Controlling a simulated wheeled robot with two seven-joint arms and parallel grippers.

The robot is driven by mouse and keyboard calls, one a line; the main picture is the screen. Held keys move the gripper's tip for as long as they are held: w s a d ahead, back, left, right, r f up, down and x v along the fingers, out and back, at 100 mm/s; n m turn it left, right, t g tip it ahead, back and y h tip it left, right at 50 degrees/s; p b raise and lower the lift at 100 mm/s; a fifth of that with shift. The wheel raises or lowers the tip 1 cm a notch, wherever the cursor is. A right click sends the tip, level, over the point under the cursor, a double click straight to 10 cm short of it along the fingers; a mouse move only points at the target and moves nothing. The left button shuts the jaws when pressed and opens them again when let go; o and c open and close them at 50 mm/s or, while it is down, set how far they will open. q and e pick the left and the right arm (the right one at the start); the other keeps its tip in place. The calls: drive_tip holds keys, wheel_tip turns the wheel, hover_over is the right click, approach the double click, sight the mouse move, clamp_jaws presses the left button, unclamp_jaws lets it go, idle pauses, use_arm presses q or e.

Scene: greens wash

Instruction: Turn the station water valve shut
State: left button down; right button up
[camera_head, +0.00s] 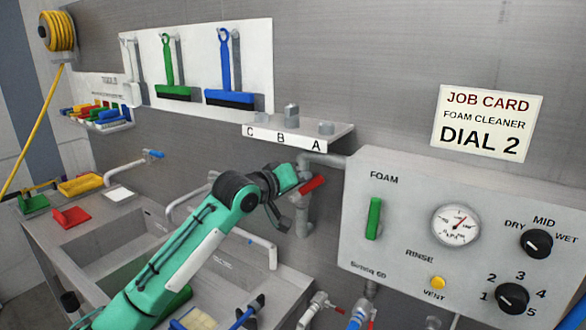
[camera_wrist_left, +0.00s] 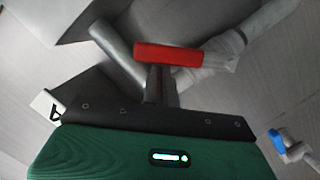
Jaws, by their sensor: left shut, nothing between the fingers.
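The station water valve has a red lever (camera_head: 313,184) on a grey pipe (camera_head: 305,215) left of the control panel. In the head view the lever slants up to the right. The left wrist view shows the red lever (camera_wrist_left: 180,55) near the middle, just past my fingers. My left gripper (camera_head: 290,183) is at the valve, on the lever's left side. Its jaws (camera_wrist_left: 160,88) are shut and empty, close to the lever. I cannot tell whether they touch it. The hand partly hides the valve body. My right gripper is not in view.
The control panel (camera_head: 400,255) with dials and a gauge stands right of the valve. A small shelf (camera_head: 300,133) marked C, B, A is just above. Sinks (camera_head: 100,240) and blue-handled taps lie below and left.

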use_arm(q)
drive_tip(key=shift+s+d+f+m+y, duration=0.3)
drive_tip(key=shift+s+d+f+m, duration=0.25)
drive_tip(key=shift+m, duration=0.25)
drive_tip(key=shift+s+d+f+m+t+y, duration=0.15)
drive_tip(key=shift+s+d+f+m+y, duration=0.2)
drive_tip(key=shift+f+m, duration=0.4)
drive_tip(key=shift+s+d+f+m+t+y, duration=0.1)
drive_tip(key=shift+d+f+m+y, duration=0.15)
drive_tip(key=shift+d+f+m, duration=0.55)
drive_tip(key=shift+s+d+f+m+t+y, duration=0.15)
drive_tip(key=shift+s+f+m+y, duration=0.25)
drive_tip(key=shift+m, duration=0.65)
drive_tip(key=shift+w+a, duration=0.1)
drive_tip(key=shift+w, duration=0.05)
drive_tip(key=shift+p, duration=0.3)
